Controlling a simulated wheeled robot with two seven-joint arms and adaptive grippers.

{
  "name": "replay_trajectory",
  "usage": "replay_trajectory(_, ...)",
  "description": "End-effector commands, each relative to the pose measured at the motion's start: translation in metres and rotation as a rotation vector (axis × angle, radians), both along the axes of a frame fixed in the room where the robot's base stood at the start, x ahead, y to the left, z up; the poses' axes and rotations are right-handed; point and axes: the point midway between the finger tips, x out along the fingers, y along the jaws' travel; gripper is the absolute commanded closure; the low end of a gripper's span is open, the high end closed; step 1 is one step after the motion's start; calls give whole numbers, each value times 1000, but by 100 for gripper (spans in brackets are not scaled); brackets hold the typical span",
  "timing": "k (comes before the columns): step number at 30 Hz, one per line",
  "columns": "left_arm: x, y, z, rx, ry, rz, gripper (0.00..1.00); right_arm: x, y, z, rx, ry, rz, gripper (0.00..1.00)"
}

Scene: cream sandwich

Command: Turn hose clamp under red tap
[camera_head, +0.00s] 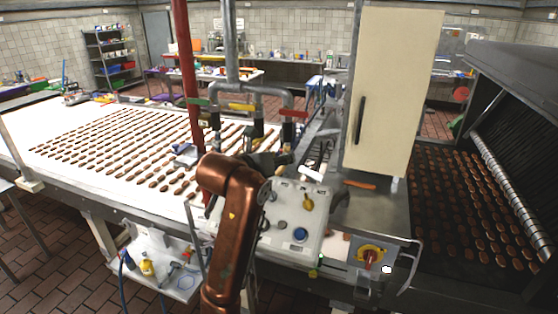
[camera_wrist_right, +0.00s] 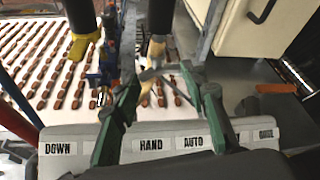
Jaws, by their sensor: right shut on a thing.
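The red tap (camera_head: 295,113) is at the right end of the grey pipe frame in the head view. Under it a dark hose (camera_head: 288,132) ends in a pale nozzle (camera_head: 285,148), also seen in the wrist view (camera_wrist_right: 155,48). My right gripper (camera_head: 278,159) is at the nozzle's lower end. In the wrist view its green-sided fingers (camera_wrist_right: 160,73) close on a small grey piece just below the nozzle, apparently the hose clamp; its outline and turn angle are unclear. My left gripper is not in view.
Yellow (camera_head: 241,107) and green (camera_head: 199,101) taps stand left of the red one. A red post (camera_head: 184,50) rises nearby. A control box (camera_head: 292,215) is below my gripper. A cream cabinet (camera_head: 395,85) stands to the right. Rows of biscuits cover the white belt (camera_head: 60,118).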

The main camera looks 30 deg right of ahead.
Motion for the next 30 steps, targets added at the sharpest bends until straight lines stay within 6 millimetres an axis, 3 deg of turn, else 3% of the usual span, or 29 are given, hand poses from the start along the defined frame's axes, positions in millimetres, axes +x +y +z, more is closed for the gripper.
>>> replay_trajectory(5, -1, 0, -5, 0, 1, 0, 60, 0, 0, -1, 20, -25, 1, 85)
replay_trajectory(15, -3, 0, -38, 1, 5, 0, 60, -2, -2, -1, 205, -246, 2, 85)
replay_trajectory(26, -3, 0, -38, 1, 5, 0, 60, -2, -2, 2, 227, -269, 1, 85)
replay_trajectory(27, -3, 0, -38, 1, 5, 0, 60, -2, -2, 2, 226, -270, 1, 59)
replay_trajectory(30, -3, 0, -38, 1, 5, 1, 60, -2, -2, 2, 227, -268, 1, 52)
